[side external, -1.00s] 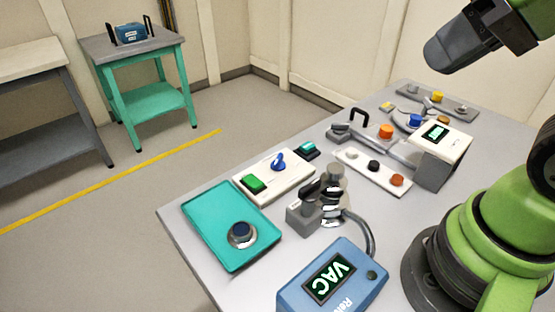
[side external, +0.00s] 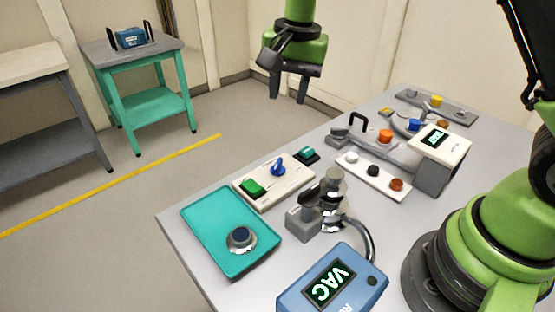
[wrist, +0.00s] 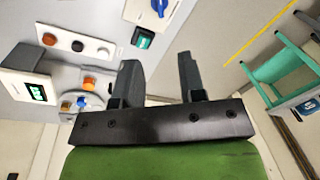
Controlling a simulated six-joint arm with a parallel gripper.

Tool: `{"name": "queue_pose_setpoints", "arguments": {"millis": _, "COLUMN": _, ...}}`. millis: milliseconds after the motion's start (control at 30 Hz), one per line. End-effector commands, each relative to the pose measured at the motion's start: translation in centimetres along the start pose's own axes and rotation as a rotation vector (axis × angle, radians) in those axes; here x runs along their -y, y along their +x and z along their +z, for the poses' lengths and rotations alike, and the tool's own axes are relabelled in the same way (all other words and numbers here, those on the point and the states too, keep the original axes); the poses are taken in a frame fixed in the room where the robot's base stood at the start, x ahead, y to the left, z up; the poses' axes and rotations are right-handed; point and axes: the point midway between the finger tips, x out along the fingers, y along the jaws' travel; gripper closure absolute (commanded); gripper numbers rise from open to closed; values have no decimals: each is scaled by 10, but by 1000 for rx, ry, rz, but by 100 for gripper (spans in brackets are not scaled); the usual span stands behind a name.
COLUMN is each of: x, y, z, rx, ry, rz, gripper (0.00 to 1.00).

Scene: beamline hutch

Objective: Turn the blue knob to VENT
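The blue knob (side external: 278,169) stands on a white panel (side external: 293,184) beside a green rocker switch (side external: 253,187). It shows partly at the top edge of the wrist view (wrist: 160,6). Its setting marks are too small to read. A blue box with a display (side external: 332,284) reads VAC. My gripper (side external: 288,96) is in the air behind and above the panel in the side view, apart from everything. Its two fingers are spread with nothing between them, as the wrist view also shows (wrist: 159,78).
Near the knob are a small teal-topped switch (side external: 306,154), a grey metal valve fitting (side external: 304,222) and a teal tray (side external: 207,213) holding a round dark-capped part. A strip with several buttons (side external: 372,173) and another blue knob (side external: 414,125) are farther right.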

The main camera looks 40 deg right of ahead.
Motion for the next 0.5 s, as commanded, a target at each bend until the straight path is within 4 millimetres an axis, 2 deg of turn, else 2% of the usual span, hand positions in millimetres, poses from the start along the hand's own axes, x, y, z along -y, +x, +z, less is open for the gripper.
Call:
{"name": "queue_pose_setpoints", "arguments": {"millis": 33, "x": 4, "y": 20, "z": -3, "rx": 12, "ry": 27, "rz": 34, "gripper": 63}}
{"name": "queue_pose_setpoints", "arguments": {"millis": 200, "x": 12, "y": 63, "z": -8, "rx": 24, "ry": 98, "rz": 98, "gripper": 63}}
{"name": "queue_pose_setpoints", "arguments": {"millis": 500, "x": 10, "y": 96, "z": -8, "rx": 28, "ry": 125, "rz": 122, "gripper": 63}}
